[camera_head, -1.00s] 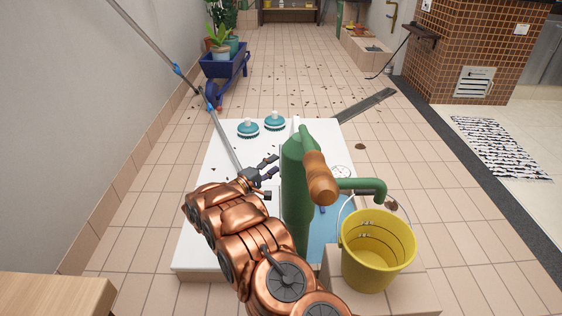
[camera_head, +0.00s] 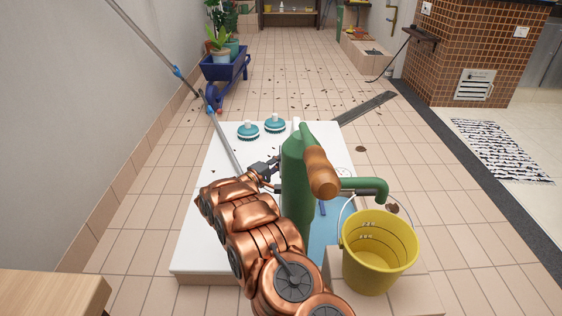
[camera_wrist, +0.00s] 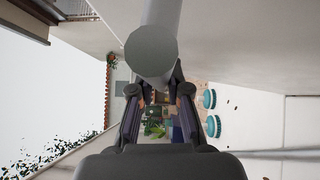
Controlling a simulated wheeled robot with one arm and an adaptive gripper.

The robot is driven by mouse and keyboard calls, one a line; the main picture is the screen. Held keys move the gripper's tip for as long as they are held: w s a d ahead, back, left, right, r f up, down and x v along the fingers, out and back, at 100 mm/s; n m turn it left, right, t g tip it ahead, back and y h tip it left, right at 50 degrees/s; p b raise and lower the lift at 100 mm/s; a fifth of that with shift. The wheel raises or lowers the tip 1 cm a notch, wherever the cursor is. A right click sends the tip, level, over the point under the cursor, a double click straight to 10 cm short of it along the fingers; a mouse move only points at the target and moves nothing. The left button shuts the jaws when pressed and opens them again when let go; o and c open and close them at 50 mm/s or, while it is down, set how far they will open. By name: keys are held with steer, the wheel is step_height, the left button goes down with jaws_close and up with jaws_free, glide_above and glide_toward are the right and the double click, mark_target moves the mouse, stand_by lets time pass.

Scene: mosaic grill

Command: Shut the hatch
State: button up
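My gripper (camera_head: 272,165) is above the white platform, just left of the green hand pump (camera_head: 297,185), which hides part of it. In the wrist view my gripper's fingers (camera_wrist: 159,88) stand apart. A pale grey round-ended bar (camera_wrist: 150,50) comes down from the top of that view, in front of the fingertips; I cannot tell if they touch it. I cannot make out a hatch for certain. A slatted metal panel (camera_head: 475,84) on the brown mosaic grill (camera_head: 455,50) looks closed.
The white platform (camera_head: 200,235) carries two teal round brushes (camera_head: 248,130). A long pole (camera_head: 150,48) leans across the left. A blue wheelbarrow (camera_head: 225,68) stands behind. Tiled floor is open toward the right.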

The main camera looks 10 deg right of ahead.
jaws_close()
steer(key=shift+d, duration=0.1)
steer(key=s+d+f+m+g+y+p, duration=0.1)
steer(key=d+m+p, duration=0.1)
steer(key=d+p, duration=0.4)
steer(key=shift+s+d+y, duration=0.3)
steer(key=shift+s+d, duration=0.05)
steer(key=shift+d, duration=0.9)
steer(key=shift+f, duration=0.1)
